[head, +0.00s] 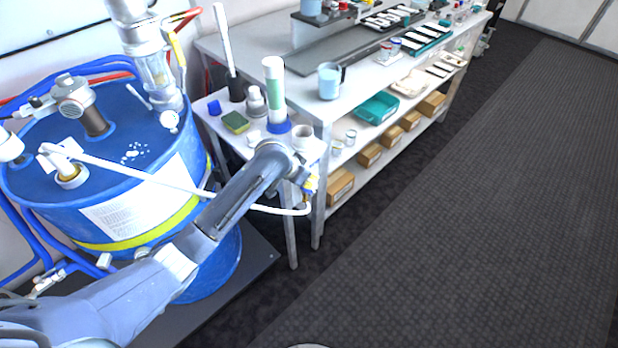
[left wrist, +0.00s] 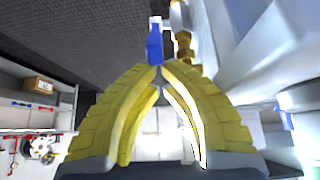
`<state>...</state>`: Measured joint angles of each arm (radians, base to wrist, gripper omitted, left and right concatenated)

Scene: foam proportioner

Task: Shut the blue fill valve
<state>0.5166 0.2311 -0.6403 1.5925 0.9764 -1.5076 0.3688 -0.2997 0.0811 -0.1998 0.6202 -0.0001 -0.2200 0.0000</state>
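The blue fill valve shows in the left wrist view as a blue lever handle (left wrist: 155,44) beside a brass body (left wrist: 183,46) on a pale pipe. My left gripper (left wrist: 158,70) has yellow ribbed fingers that come together at the tips, right at the near end of the blue handle. The handle seems to lie just beyond the tips; I cannot tell whether they touch it. In the head view my left gripper (head: 311,181) is mostly hidden behind its wrist, by the corner of the bench. My right gripper is not in view.
A blue drum (head: 130,160) with hoses and a white curved tube stands at left, close under my left arm. The dark floor at right is clear.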

